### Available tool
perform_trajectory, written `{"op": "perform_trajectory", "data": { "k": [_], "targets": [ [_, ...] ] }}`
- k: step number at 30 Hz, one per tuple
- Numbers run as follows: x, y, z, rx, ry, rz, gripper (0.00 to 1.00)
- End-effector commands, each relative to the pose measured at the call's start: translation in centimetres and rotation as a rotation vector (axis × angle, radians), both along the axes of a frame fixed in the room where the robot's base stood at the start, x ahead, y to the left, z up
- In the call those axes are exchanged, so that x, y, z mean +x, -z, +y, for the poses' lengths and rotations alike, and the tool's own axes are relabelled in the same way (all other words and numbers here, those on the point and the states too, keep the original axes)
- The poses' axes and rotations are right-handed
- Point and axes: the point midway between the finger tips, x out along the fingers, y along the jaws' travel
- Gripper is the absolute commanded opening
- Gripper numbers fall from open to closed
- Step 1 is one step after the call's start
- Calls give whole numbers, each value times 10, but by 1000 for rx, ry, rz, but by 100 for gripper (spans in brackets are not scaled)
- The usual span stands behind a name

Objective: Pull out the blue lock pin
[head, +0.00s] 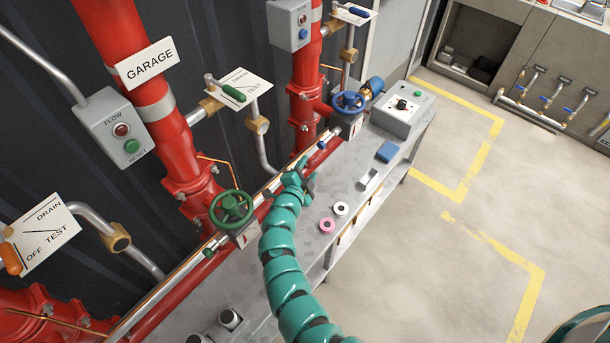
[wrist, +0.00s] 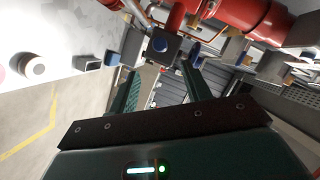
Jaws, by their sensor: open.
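The blue lock pin (head: 322,145) shows as a small blue end on the pipework below the blue valve wheel (head: 348,103) in the head view. My gripper (head: 304,174) is just to the left of and below the pin there, apart from it. In the wrist view my gripper (wrist: 161,72) is open with nothing between its fingers. A round blue end on a dark block (wrist: 160,45) lies ahead between the fingertips; it looks like the pin, but I cannot be sure. The pin's shaft is hidden.
A green valve wheel (head: 232,208) stands left of my arm. The grey bench (head: 310,233) holds a pink-ringed roll (head: 327,225), a white roll (head: 341,208), a blue block (head: 387,152) and a grey control box (head: 402,110). Red pipes (head: 305,75) rise behind. The floor at right is clear.

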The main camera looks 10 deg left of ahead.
Motion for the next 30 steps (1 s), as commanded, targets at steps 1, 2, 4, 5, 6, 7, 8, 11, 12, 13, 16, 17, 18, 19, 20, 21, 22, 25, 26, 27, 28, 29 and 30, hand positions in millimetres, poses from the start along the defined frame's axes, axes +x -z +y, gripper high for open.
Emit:
{"op": "perform_trajectory", "data": {
  "k": [1,2,4,5,6,7,8,11,12,13,16,17,18,19,20,21,22,25,26,27,28,29,30],
  "targets": [
    [-5,1,1,2,2,0,49],
    [-8,0,1,0,2,0,49],
    [-13,-1,3,2,2,1,49],
    [-14,-1,3,2,1,1,49],
    [-16,-2,4,2,1,2,49],
    [-17,-2,4,1,0,2,49],
    [-18,-2,4,1,-1,3,49],
    [-20,-3,5,-1,-1,2,49],
    [-20,-4,4,-1,-1,2,49],
    [-20,-4,4,-1,-1,2,49],
    [-20,-4,4,-1,0,1,49],
    [-20,-4,4,-1,0,1,49],
    [-20,-4,4,-1,0,1,49],
    [-20,-4,4,-1,0,1,49],
    [-20,-4,4,-1,0,1,49],
    [-20,-4,4,-1,0,1,49],
    [-20,-4,4,-1,0,1,49],
    [-20,-4,4,-1,0,1,49],
    [-20,-4,4,-1,0,1,49],
    [-20,-4,4,1,1,1,49],
    [-20,-4,4,7,2,-1,49],
    [-20,-4,3,14,8,-3,49],
    [-21,-5,-2,22,31,-9,49]
  ]
}}
